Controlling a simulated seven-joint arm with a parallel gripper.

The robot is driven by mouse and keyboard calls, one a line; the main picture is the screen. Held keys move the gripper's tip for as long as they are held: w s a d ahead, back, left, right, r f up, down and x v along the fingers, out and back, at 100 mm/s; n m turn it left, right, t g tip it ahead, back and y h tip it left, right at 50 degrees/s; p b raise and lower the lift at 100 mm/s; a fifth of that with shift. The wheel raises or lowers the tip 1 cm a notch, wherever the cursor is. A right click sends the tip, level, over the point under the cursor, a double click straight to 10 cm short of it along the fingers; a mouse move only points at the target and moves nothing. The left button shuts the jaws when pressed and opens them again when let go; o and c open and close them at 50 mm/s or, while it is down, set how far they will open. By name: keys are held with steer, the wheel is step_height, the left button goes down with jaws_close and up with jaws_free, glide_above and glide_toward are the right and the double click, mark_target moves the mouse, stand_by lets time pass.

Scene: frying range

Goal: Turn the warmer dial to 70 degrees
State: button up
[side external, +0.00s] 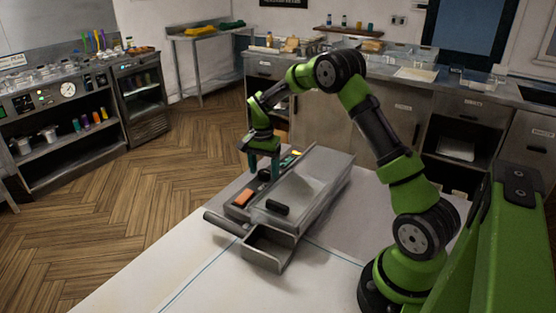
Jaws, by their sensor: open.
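The grey metal frying range (318,170) stands on the white table. Its narrow control strip runs along the left side. A dark round knob (264,175), which looks like the warmer dial, sits on this strip. Its markings and angle are too small to read. My gripper (264,170) points down over the strip with its two fingers apart, one on each side of the dark knob. I cannot tell whether the fingers touch it. Nothing is seen held.
An orange-red block-like control (243,198) lies on the strip nearer the front. A drawer (268,250) stands pulled out at the front, and a dark handle (278,207) sits above it. A grey bar (224,223) juts at the front left. The white table (160,275) is clear at the left front.

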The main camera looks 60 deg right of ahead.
steer(key=shift+f, duration=0.2)
steer(key=shift+c, duration=0.3)
steer(key=c, duration=1)
steer(key=shift+n, duration=0.3)
steer(key=n, duration=0.5)
steer(key=shift+r, duration=0.1)
steer(key=n, duration=0.5)
steer(key=shift+n, duration=0.3)
